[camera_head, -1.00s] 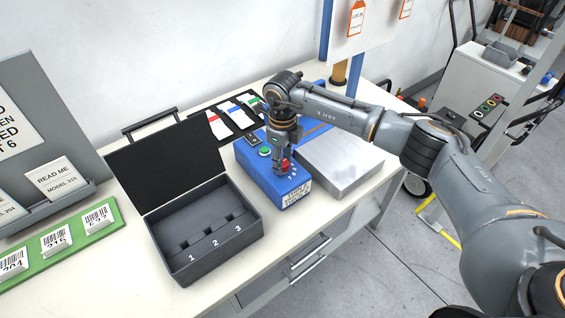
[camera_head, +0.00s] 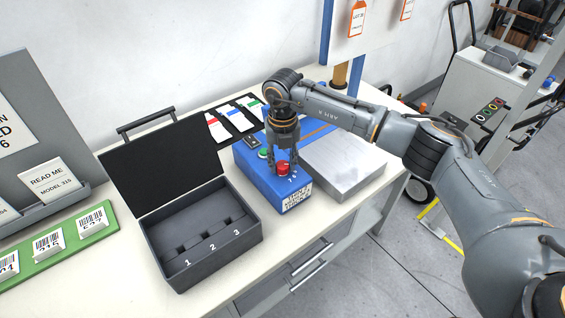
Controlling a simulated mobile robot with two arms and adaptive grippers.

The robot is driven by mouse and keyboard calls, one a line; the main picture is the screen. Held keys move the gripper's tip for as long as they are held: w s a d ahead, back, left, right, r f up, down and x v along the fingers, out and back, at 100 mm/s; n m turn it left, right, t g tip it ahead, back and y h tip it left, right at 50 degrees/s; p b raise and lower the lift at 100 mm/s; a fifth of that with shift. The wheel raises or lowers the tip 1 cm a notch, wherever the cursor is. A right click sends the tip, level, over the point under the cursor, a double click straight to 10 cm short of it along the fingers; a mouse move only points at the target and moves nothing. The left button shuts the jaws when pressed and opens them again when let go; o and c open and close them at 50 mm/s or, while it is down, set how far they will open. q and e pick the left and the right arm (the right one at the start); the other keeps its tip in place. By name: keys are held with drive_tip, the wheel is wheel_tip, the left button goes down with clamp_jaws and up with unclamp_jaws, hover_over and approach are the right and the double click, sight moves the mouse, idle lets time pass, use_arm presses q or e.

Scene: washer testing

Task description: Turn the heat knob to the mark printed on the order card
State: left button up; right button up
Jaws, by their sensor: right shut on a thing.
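A blue control box (camera_head: 255,175) sits on the bench, with a red knob (camera_head: 283,169) and a green button (camera_head: 263,153) on its top. Small marks beside the knob are too small to read. My right gripper (camera_head: 283,162) points down over the box and is shut on the red knob, one finger on each side. A white printed label (camera_head: 297,198) is on the box's front; its text is not readable. I cannot tell which card is the order card. My left gripper is not in view.
An open black case (camera_head: 202,235) with slots 1, 2 and 3 stands left of the box. A silver metal block (camera_head: 343,165) lies close on the right.

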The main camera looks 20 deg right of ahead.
sight(282, 164)
drive_tip(key=shift+r+m, duration=0.1)
drive_tip(key=shift+m, duration=1.7)
drive_tip(key=o, duration=1.2)
drive_tip(key=shift+c, duration=0.2)
wheel_tip(282, 164, up, 12)
